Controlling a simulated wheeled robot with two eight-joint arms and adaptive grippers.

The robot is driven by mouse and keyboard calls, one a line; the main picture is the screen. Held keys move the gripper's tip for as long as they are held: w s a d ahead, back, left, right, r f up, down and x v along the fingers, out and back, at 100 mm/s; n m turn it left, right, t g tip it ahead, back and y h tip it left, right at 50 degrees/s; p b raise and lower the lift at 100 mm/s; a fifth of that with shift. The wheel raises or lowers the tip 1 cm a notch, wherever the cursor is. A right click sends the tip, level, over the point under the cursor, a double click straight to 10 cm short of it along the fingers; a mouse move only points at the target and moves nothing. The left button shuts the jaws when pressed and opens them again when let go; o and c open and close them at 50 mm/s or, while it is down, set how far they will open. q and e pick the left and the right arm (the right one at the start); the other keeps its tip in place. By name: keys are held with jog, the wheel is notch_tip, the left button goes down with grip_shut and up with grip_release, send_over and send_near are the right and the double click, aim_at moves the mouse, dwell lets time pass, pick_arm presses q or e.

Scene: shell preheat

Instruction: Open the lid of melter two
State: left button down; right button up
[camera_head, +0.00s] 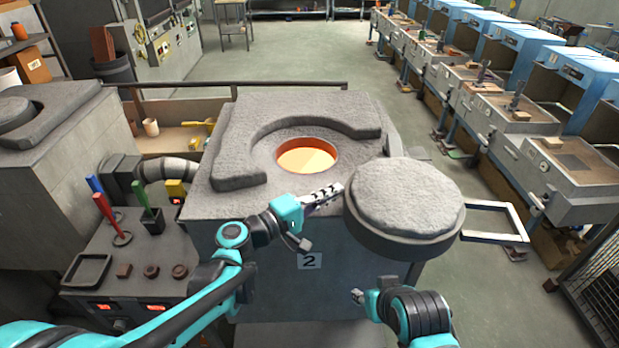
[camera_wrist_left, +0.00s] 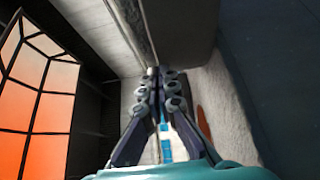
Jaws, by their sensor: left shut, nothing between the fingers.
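Melter two is the grey block (camera_head: 230,205) in the middle of the head view, with a "2" plate (camera_head: 309,261) on its front. Its round mouth (camera_head: 307,156) is uncovered and glows orange. The thick round grey lid (camera_head: 405,197) sits swung aside to the right of the mouth, with a pale rectangular handle frame (camera_head: 497,222) sticking out to the right. My left gripper (camera_head: 338,188) is shut and empty, close to the lid's left edge; contact is unclear. Its closed fingers show in the left wrist view (camera_wrist_left: 157,75). My right gripper (camera_head: 357,296) is low before the melter, its jaws unclear.
A raised curved grey rim (camera_head: 240,150) partly surrounds the mouth. A bench with coloured-handled tools (camera_head: 105,205) stands at left, near another grey melter (camera_head: 50,125). A row of blue-hooded stations (camera_head: 560,90) runs along the right. Floor behind the melter is free.

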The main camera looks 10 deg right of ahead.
aim_at(349, 209)
pick_arm(q)
jog(key=s+d, duration=0.4)
jog(key=d, duration=0.1)
jog(key=shift+s+d, duration=0.1)
jog(key=shift+d, duration=0.05)
dwell(0.4)
